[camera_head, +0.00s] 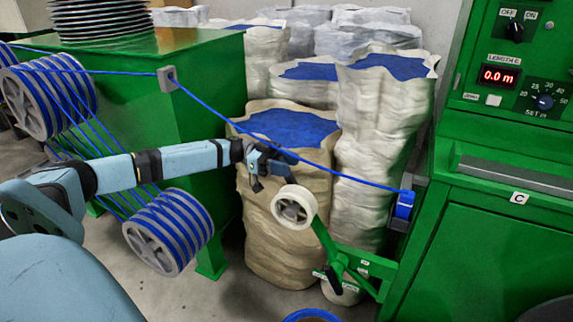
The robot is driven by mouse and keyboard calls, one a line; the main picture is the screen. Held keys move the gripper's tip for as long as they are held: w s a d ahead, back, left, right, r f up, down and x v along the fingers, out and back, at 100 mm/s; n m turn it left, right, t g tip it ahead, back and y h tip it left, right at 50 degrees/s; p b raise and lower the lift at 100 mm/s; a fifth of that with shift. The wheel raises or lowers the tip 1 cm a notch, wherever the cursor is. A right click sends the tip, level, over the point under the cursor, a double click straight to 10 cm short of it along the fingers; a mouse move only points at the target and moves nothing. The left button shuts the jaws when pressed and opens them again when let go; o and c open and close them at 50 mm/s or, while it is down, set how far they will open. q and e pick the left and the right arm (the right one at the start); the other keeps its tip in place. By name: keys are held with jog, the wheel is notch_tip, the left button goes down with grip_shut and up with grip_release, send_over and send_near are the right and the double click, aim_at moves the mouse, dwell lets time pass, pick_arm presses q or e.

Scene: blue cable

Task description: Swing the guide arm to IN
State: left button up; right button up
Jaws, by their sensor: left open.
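The green guide arm (326,238) shows in the head view, low and right of the middle. It slants up and left from its green bracket and carries a white roller (295,207) at its upper end. Small white labels sit on the bracket, too small to read surely. My left gripper (272,174) is open and empty, just above and left of the roller, apart from it as far as I can tell. The blue cable (215,112) runs down from a grey eyelet, passes close by the gripper, and reaches a blue guide (404,204) on the machine. My right gripper is out of view.
Sacks filled with blue material (285,127) stand behind the gripper. Cable reels (168,232) and a green table (200,60) are on the left. Bare floor shows at the lower middle.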

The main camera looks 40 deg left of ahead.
pick_arm(q)
grip_shut()
jog(key=shift+w+d+r+p, duration=0.1)
jog(key=shift+d+r+p, duration=0.25)
jog(key=shift+p, duration=0.3)
jog(key=w+d+r+g+y+p, duration=0.1)
jog(key=w+d+r+y+p, duration=0.1)
jog(key=d+p, duration=0.7)
jog(key=w+d+r+g+y+p, duration=0.1)
jog(key=w+d+r+y+p, duration=0.1)
jog(key=d+p, duration=0.7)
jog(key=w+y+p, duration=0.1)
jog(key=y+p, duration=0.1)
jog(key=p, duration=0.5)
jog(key=shift+w, duration=0.35)
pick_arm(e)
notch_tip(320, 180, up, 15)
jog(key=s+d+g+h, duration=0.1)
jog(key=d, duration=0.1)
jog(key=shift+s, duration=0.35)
pick_arm(q)
jog(key=shift+d, duration=0.1)
